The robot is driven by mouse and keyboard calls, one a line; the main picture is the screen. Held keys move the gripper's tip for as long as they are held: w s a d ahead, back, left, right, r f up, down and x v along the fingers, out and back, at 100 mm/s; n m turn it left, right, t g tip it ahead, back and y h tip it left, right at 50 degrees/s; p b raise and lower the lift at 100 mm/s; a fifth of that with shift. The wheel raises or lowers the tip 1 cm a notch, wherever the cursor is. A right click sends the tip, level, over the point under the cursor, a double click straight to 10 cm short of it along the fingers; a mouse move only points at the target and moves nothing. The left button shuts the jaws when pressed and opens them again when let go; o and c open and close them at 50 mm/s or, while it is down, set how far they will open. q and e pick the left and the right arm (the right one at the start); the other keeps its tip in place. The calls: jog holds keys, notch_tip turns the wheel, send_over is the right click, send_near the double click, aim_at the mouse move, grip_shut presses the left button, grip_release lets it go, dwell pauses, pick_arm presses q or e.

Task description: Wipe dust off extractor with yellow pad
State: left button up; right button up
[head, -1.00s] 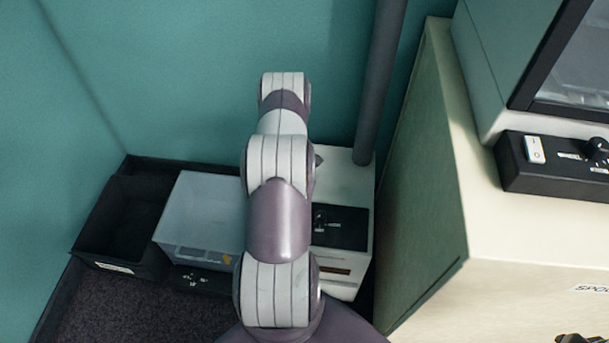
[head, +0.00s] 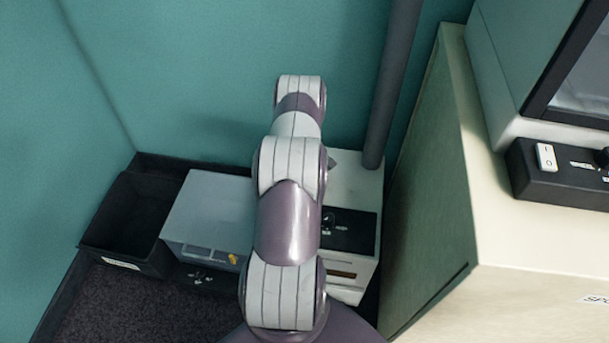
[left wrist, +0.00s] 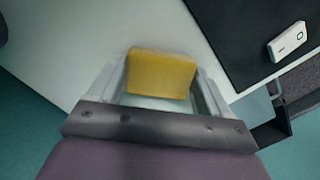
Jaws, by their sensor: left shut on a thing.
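The extractor appears to be the low white box (head: 358,183) at the foot of a grey pipe. It has a black panel (head: 345,232) on top, and my arm covers its left part. In the left wrist view, a white surface (left wrist: 75,35) lies beyond my left gripper (left wrist: 162,88), with a black panel (left wrist: 245,35) to the right. The gripper is shut on the yellow pad (left wrist: 162,73). I cannot tell whether the pad touches the white surface, and I make out no dust. My right gripper is not in view.
The grey pipe (head: 394,85) rises beside a pale cabinet (head: 510,235) on the right, which bears a windowed machine and black switch box (head: 560,185). Teal walls close the back.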

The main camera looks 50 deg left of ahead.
aim_at(357, 194)
pick_arm(q)
jog(key=shift+w+d+f, duration=0.1)
jog(key=shift+w+d, duration=0.55)
jog(key=shift+d, duration=0.3)
jog(key=shift+w+d+f, duration=0.1)
jog(key=shift+w+d, duration=0.5)
jog(key=shift+d, duration=0.3)
jog(key=shift+w+d+r, duration=0.15)
jog(key=shift+w+d, duration=0.9)
jog(key=shift+d, duration=0.1)
jog(key=shift+w+d+r, duration=0.1)
jog(key=shift+w+d, duration=0.95)
jog(key=shift+d, duration=0.1)
jog(key=shift+w+d+f, duration=0.15)
jog(key=shift+w+d, duration=0.95)
jog(key=shift+d, duration=0.15)
notch_tip(357, 194, up, 6)
jog(key=p, duration=0.4)
notch_tip(357, 194, up, 3)
jog(key=p, duration=0.2)
jog(key=shift+p, duration=0.4)
